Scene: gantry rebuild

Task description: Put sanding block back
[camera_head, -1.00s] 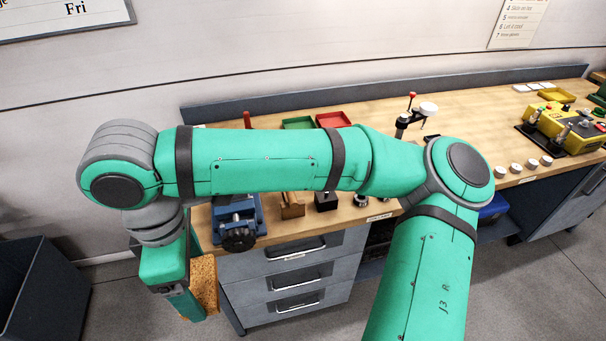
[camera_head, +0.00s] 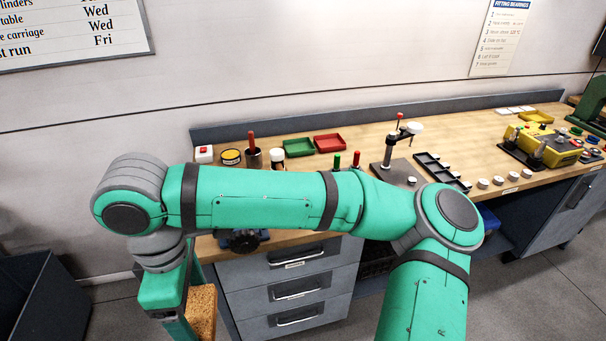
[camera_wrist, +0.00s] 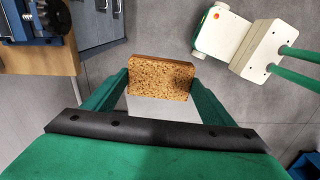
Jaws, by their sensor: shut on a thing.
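The sanding block (camera_wrist: 160,76) is a brown, speckled rectangular block. In the wrist view it sits between the two green fingers of my gripper (camera_wrist: 160,88), which are shut on it. In the head view the block (camera_head: 202,312) shows at the lower left, below the bench top and left of the drawers. My gripper (camera_head: 188,318) hangs down beside it there, its fingertips cut off by the frame's bottom edge. The block is held above the grey floor.
The wooden bench (camera_head: 285,172) carries red (camera_head: 328,143) and green trays (camera_head: 298,148), a black sectioned tray (camera_head: 442,170) and a yellow machine (camera_head: 540,145). My arm hides part of its front. A dark bin (camera_head: 40,305) stands at left. A white-and-green machine (camera_wrist: 238,42) stands on the floor.

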